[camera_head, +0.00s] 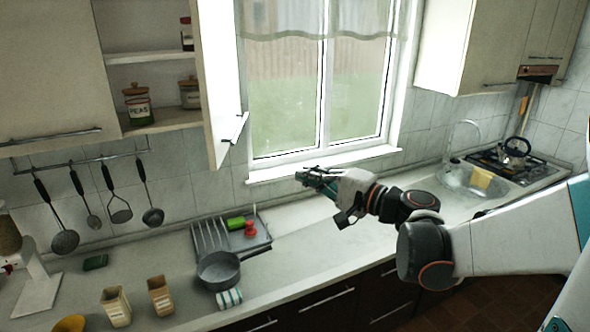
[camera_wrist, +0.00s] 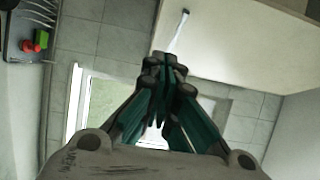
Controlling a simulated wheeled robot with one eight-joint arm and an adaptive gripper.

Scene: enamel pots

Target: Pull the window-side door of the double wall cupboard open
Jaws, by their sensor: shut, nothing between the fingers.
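The double wall cupboard (camera_head: 48,60) is at the upper left in the head view. Its window-side door (camera_head: 221,75) stands swung out, baring shelves with jars. A bar handle (camera_head: 235,128) is near that door's lower edge. My gripper (camera_head: 302,178) is shut and empty, in front of the window sill, to the right of the door and below its handle, apart from both. In the wrist view, my gripper (camera_wrist: 168,62) is in the middle, and a pale door panel (camera_wrist: 240,45) with a bar handle (camera_wrist: 179,30) lies beyond the fingertips.
The cupboard's other door has a handle (camera_head: 52,137) and is shut. Utensils hang from a rail (camera_head: 80,160) below. A tray (camera_head: 262,238), a pan (camera_head: 217,270) and canisters (camera_head: 161,296) stand on the worktop. Another wall cupboard (camera_head: 490,45) is at right.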

